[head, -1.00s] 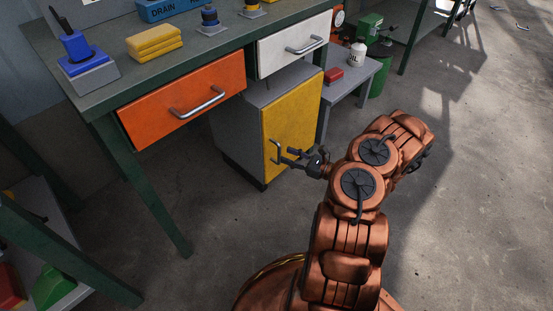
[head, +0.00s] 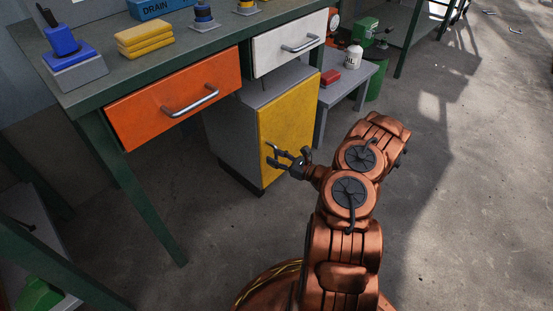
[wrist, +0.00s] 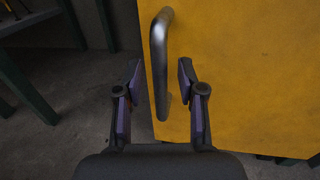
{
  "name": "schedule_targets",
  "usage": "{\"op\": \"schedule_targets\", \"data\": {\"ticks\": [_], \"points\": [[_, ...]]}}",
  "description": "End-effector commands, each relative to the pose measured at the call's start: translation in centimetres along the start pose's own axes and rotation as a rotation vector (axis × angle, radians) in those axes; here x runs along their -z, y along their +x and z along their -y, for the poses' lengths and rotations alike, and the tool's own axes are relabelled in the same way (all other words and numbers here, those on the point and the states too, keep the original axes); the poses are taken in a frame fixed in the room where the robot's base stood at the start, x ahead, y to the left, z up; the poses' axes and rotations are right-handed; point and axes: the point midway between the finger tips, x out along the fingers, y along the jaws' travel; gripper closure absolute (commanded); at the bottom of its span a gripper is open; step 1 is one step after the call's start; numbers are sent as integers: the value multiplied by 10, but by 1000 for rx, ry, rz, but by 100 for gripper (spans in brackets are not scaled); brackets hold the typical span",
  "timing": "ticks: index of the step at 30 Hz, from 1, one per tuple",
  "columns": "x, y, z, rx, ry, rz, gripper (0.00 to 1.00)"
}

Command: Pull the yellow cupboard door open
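The yellow cupboard door (head: 290,115) is on the front of a grey cabinet under the bench and looks shut. It fills the right of the wrist view (wrist: 245,70). Its silver bar handle (wrist: 158,55) stands upright near the door's left edge. My gripper (wrist: 160,78) is open, with one finger on each side of the handle as seen in the wrist view. How deep the handle sits between the fingers, I cannot tell. In the head view my gripper (head: 281,158) is right at the handle, which is small and partly hidden there.
Above are an orange drawer (head: 175,100) and a white drawer (head: 288,46) in a green bench. A low grey table (head: 345,88) stands to the right of the cabinet. The concrete floor (head: 460,200) at right is clear.

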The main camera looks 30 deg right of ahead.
Motion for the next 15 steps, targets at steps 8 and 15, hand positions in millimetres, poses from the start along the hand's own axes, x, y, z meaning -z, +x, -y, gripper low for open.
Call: {"op": "schedule_targets", "data": {"ticks": [8, 15], "points": [[0, 0, 1, 1, 0, 0, 63], [0, 0, 1, 1, 0, -1, 88]]}}
